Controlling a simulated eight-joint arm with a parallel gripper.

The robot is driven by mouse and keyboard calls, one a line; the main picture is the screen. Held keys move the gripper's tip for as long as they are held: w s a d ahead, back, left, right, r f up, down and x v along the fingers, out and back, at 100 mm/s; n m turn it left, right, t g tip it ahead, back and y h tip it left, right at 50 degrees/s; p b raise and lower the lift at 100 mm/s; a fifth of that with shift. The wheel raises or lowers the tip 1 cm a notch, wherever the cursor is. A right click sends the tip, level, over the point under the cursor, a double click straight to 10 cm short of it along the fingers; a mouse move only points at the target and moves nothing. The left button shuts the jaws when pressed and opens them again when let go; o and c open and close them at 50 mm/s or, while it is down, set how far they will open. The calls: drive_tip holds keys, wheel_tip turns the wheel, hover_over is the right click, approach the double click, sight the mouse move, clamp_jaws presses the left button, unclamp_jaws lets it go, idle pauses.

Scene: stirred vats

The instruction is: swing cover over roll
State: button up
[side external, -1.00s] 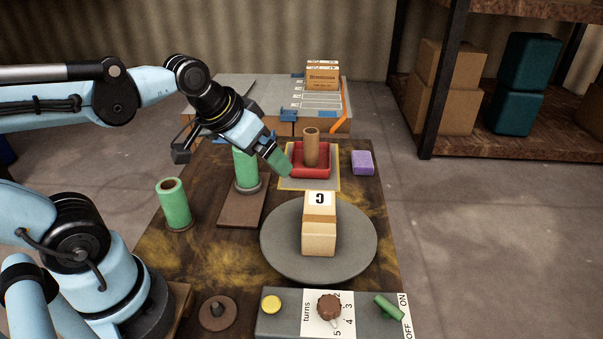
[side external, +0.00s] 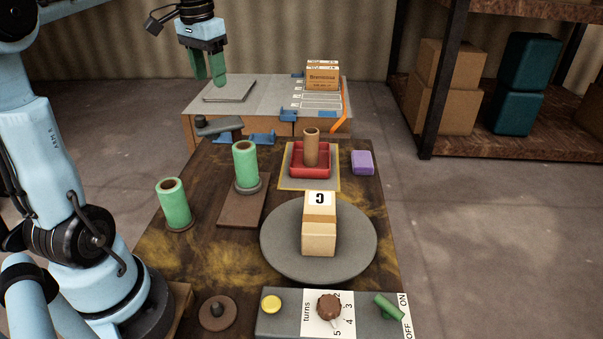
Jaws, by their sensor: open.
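A green roll (side external: 246,165) stands upright on a grey round base on the brown plate (side external: 239,208). Its top is uncovered, with the brown core showing. A dark grey bar (side external: 219,126), which looks like the swing cover, lies behind the roll and to its left, apart from it. A second green roll (side external: 174,205) stands upright at the left edge of the table. My gripper (side external: 209,76) has green fingers pointing down. It is open and empty, high above the grey back table and well clear of the bar and both rolls.
A brown core (side external: 311,148) stands in a red tray (side external: 296,169), beside a purple block (side external: 362,162). A carton (side external: 319,235) sits on a grey turntable (side external: 281,248). The control panel (side external: 278,325) is at the front. The back table (side external: 258,92) holds a grey plate and a box.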

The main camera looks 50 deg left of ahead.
drive_tip(key=g, duration=0.1)
approach(199, 116)
drive_tip(key=shift+n+h, duration=0.3)
drive_tip(key=f, duration=0.9)
drive_tip(key=shift+a+f, duration=0.1)
drive_tip(key=shift+a, duration=0.15)
clamp_jaws()
